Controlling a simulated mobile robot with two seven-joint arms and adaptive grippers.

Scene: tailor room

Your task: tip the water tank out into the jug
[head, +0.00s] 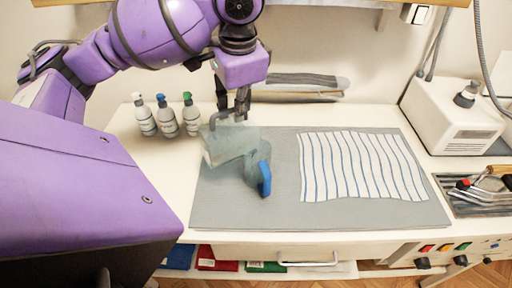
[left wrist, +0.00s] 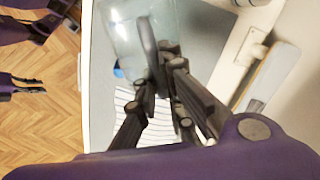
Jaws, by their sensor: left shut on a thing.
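The water tank (head: 223,144) is pale, see-through and tilted over the left part of the grey mat. My left gripper (head: 236,115) is shut on its grey handle, above the tank. In the left wrist view the clear tank (left wrist: 140,28) and its handle (left wrist: 150,52) show at the fingers (left wrist: 165,85). The jug (head: 253,160) is grey-blue and see-through with a blue handle (head: 265,178). It is on the mat just right of and below the tank, partly overlapped by it. I cannot tell whether they touch, or the water level. Dark fingers, seemingly my right gripper (left wrist: 30,85), show small at the left wrist view's edge.
Three spray bottles (head: 167,117) stand left of the mat (head: 278,190). A striped cloth (head: 360,167) lies on its right half. Rolled or folded material (head: 300,83) lies behind.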

